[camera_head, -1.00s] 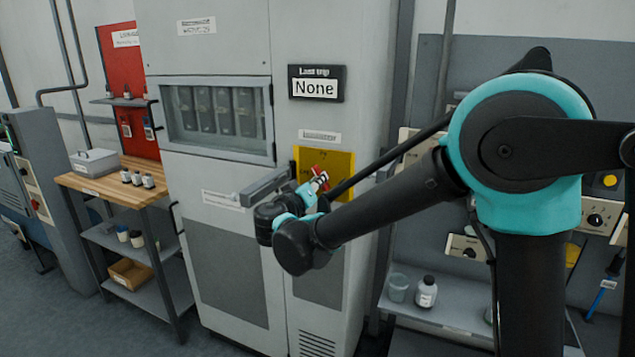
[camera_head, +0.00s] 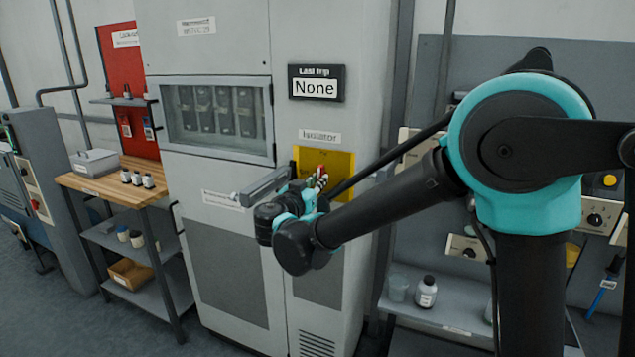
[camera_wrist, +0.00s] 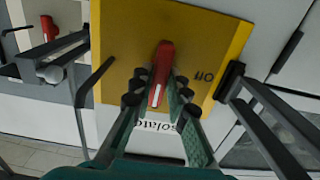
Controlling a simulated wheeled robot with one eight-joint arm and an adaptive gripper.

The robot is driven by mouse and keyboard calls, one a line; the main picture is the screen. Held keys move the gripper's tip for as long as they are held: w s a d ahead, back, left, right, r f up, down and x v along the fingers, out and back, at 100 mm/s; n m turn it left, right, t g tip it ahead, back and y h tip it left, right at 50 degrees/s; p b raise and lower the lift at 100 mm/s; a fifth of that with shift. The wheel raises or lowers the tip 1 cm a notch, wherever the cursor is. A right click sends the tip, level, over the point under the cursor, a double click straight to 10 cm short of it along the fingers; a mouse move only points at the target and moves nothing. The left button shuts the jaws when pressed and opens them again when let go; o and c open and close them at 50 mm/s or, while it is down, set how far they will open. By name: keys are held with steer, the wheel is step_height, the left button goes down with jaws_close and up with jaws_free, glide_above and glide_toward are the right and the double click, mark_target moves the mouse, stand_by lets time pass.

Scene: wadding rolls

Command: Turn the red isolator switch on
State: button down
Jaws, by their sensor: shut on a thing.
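The red isolator switch handle (camera_wrist: 162,62) sits on a yellow plate (camera_wrist: 115,40) on the grey cabinet front. In the wrist view the handle stands nearly upright in the picture, with a white stripe along it. An upside-down ON mark (camera_wrist: 205,76) lies to its right on the plate. My gripper (camera_wrist: 161,88) is shut on the handle, one finger on each side. In the head view my gripper (camera_head: 317,184) is at the yellow plate (camera_head: 343,162), and only a little of the red handle (camera_head: 321,169) shows above it.
A grey door handle bar (camera_head: 264,186) sticks out just left of my gripper. A display reading None (camera_head: 316,84) and an Isolator label (camera_head: 320,136) are above. A wooden-topped bench (camera_head: 110,190) stands left; a shelf with a bottle (camera_head: 426,292) is right.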

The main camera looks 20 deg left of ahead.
steer(key=shift+f, duration=0.1)
steer(key=c, duration=1.5)
jaws_free()
steer(key=shift+s, duration=0.1)
steer(key=s, duration=0.8)
steer(key=s+a, duration=0.1)
steer(key=s, duration=0.2)
steer(key=shift+s, duration=0.4)
steer(key=shift+w+d, duration=0.1)
